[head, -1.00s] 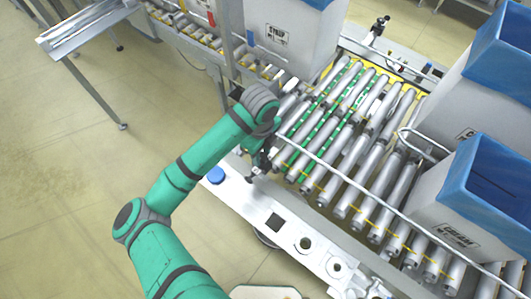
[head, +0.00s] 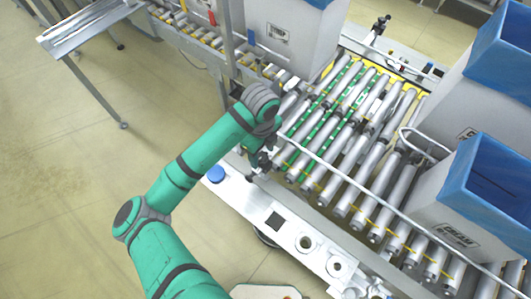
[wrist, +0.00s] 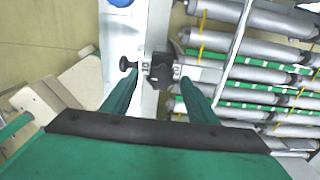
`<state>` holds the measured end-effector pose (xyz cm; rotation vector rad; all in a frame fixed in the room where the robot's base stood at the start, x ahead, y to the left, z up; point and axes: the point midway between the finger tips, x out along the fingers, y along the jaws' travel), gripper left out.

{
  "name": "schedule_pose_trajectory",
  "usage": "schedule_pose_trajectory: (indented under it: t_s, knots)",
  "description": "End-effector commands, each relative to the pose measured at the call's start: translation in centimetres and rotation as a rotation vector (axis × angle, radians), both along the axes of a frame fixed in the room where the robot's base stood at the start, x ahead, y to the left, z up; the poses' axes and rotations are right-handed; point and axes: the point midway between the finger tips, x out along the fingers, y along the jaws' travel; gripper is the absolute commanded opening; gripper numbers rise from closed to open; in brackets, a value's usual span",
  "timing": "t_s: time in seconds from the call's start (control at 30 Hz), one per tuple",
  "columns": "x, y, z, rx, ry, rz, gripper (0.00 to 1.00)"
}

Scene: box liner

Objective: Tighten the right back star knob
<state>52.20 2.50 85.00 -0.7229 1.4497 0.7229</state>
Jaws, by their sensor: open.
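A black clamp block (wrist: 160,72) sits on the white side rail of the roller conveyor in the wrist view. A small dark round knob (wrist: 126,64) sticks out from its left side on a short stem; I take it to be the star knob. My gripper (wrist: 158,78) is open, with its two green fingers on either side of the clamp. The left fingertip is close to the knob; I cannot tell if they touch. In the head view my gripper (head: 257,160) is at the near rail edge, and my arm largely hides the knob there.
A metal guide rod (head: 345,182) runs over the rollers (head: 350,150). A blue button (head: 216,174) is on the white rail close to my gripper. Lined boxes (head: 462,225) stand on the right, and another box (head: 290,40) at the back.

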Motion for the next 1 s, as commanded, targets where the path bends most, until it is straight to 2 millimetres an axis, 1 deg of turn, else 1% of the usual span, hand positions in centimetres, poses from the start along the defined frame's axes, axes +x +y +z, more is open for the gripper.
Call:
schedule_pose_trajectory:
  t_s: [0.17,0.3,0.4,0.6,0.8,1.0]
  knots:
    - [0.1,0.0,2.3,0.001,-0.003,-0.001,0.53]
    - [0.1,-0.1,5.1,0.002,-0.004,-0.004,0.53]
    - [0.0,0.0,6.8,0.004,-0.003,-0.004,0.53]
    - [-0.1,0.0,9.3,0.002,-0.002,-0.004,0.53]
    - [-0.1,0.0,10.4,0.0,0.0,-0.002,0.53]
    - [-0.2,0.0,10.5,0.0,0.001,-0.001,0.53]
